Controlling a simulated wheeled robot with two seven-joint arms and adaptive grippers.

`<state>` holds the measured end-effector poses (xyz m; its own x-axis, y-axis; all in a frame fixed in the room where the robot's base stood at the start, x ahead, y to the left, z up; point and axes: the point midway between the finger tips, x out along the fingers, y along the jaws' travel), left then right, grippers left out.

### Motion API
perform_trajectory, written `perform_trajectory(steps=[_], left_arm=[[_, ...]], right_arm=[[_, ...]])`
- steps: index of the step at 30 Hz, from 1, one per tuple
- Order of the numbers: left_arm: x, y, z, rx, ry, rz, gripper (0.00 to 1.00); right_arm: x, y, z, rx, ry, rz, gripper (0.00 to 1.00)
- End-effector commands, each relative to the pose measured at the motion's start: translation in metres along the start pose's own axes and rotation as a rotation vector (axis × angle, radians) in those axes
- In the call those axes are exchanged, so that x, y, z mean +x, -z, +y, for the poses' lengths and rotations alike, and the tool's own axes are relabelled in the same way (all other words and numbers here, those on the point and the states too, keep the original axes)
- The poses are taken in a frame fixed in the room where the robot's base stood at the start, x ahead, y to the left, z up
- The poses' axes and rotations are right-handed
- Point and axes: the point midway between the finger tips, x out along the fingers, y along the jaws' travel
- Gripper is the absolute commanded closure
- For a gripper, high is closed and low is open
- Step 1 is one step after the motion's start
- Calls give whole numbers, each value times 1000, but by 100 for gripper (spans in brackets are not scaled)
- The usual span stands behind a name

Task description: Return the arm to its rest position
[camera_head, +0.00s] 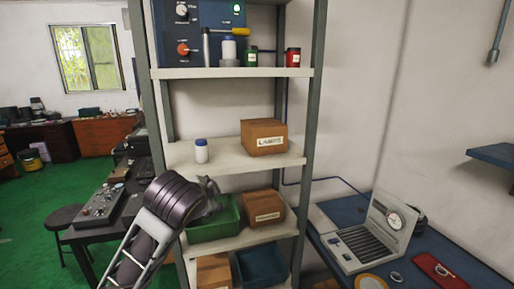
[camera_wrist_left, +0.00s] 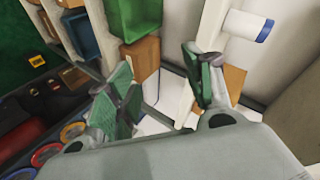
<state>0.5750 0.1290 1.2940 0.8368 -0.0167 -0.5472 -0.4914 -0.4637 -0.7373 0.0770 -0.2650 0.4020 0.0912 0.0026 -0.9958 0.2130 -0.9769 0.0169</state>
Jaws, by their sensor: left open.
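My left arm rises from the bottom in the head view, and its gripper (camera_head: 208,196) is in front of the shelf rack, by the green bin (camera_head: 215,228). In the left wrist view the two fingers of the left gripper (camera_wrist_left: 160,82) are spread apart, with nothing held between them. The white bottle with a blue cap (camera_head: 201,151) stands on the middle shelf above the gripper; a similar bottle (camera_wrist_left: 246,26) shows in the wrist view. My right gripper is not in view.
The metal rack (camera_head: 311,120) carries a LAMPS box (camera_head: 264,137), another carton (camera_head: 264,206) and a blue bin (camera_head: 262,265). A blue bench (camera_head: 460,275) at right holds an open grey case (camera_head: 385,230) and a red plate (camera_head: 440,270). A dark stool (camera_head: 63,218) stands left.

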Motion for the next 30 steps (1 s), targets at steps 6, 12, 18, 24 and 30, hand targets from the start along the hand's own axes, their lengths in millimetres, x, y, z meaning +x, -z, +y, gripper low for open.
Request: perform_trajectory(steps=[6, 12, 18, 24, 30], left_arm=[[16, -24, 36, -91, -70, -20, 48], [28, -45, 66, -174, -127, -42, 48], [36, -69, 98, -260, -179, -74, 48], [42, -93, 129, -344, -228, -113, 48], [45, -118, 161, -428, -271, -158, 48]], right_arm=[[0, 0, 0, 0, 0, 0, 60], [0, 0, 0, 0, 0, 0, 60], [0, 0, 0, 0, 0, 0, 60], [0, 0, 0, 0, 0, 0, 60], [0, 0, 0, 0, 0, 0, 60]])
